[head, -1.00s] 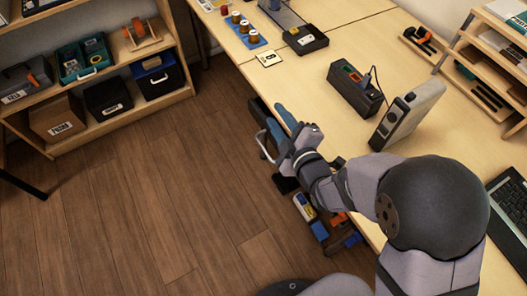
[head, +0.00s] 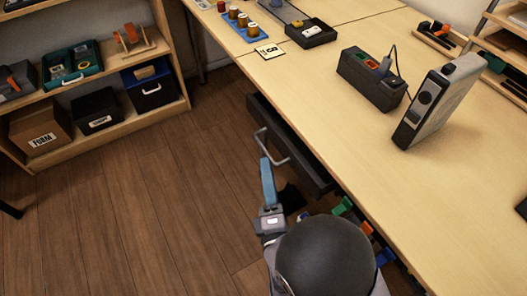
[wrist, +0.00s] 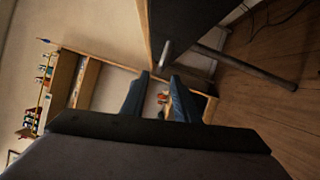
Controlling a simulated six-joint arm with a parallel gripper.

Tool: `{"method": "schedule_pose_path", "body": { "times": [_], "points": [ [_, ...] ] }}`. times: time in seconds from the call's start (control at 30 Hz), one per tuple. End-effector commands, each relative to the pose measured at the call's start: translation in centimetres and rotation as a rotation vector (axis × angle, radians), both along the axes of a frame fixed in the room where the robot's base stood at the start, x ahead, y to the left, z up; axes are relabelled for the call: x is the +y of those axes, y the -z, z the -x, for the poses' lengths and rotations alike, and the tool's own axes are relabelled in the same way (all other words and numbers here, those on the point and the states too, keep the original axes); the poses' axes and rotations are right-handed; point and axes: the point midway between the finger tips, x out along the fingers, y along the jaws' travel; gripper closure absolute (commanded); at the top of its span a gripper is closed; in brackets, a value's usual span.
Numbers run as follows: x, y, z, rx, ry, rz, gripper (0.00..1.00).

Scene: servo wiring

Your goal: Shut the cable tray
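The cable tray (head: 291,148) appears as a dark drawer under the near-left edge of the desk, standing out a little past it. Its grey bar handle (head: 283,155) is on the outer side. My gripper (head: 264,160) is just outside the tray, close to the handle; contact cannot be told. In the head view its blue fingers overlap into one shape. In the wrist view the two blue fingers (wrist: 158,92) stand apart with nothing seen gripped. A dark panel above them there may be the desk or tray.
The wooden desk (head: 330,110) carries a black socket box (head: 370,80) and an upright grey device (head: 437,100). Several coloured items (head: 345,207) sit below the desk edge, beside my arm. A shelf (head: 165,90) stands at left, with clear floor (head: 160,190) between.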

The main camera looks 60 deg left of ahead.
Motion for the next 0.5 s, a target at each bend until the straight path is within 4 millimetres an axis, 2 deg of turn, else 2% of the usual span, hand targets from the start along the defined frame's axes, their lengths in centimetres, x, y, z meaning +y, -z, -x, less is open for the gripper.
{"method": "schedule_pose_path", "body": {
  "times": [0.23,0.5],
  "points": [
    [1.1,-0.1,-0.5,0.002,0.003,-0.003,0.72],
    [4.3,-0.4,-1.8,0.003,0.001,-0.004,0.72]
  ]
}}
